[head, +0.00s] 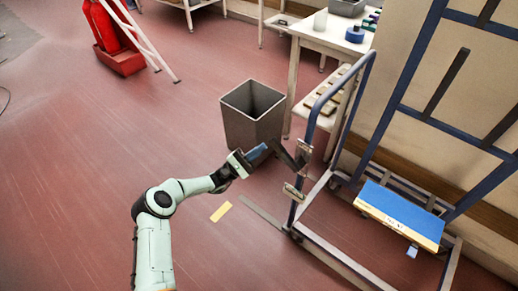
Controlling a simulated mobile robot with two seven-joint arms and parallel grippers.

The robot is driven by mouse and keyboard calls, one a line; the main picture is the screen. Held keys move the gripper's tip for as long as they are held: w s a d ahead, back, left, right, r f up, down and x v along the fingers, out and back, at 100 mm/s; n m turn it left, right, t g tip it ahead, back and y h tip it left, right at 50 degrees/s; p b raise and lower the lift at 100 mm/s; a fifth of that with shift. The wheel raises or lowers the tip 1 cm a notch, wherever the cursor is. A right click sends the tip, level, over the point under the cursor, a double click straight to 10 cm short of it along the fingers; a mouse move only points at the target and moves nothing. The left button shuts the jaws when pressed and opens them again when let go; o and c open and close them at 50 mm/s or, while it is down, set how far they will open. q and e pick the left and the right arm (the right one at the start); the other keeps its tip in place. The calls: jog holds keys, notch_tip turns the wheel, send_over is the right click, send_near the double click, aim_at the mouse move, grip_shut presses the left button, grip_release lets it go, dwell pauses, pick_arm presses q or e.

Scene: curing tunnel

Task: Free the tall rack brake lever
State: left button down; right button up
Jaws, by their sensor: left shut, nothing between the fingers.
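A tall rack (317,113) with a blue tubular frame stands right of centre. Its near upright carries two metal brackets, an upper one (303,152) and a lower one (293,192). A dark bar (284,155) slants beside the upper bracket. I cannot tell for sure which part is the brake lever. My left gripper (262,151) is shut and empty, just left of the near upright at about the upper bracket's height. Its tip is close to the dark bar; I cannot tell whether they touch. My right gripper is out of view.
A grey bin (252,115) stands behind my left gripper. A white table (318,38) with a lower shelf is at the back. A blue-topped panel (400,212) sits low at the right. A yellow strip (221,212) lies on the floor.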

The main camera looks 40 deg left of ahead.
pick_arm(q)
jog(key=w+f+v, duration=0.1)
jog(key=v, duration=1)
jog(key=shift+a, duration=0.15)
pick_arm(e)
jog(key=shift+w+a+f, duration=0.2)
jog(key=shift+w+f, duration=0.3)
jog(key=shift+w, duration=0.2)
pick_arm(q)
jog(key=shift+s, duration=0.1)
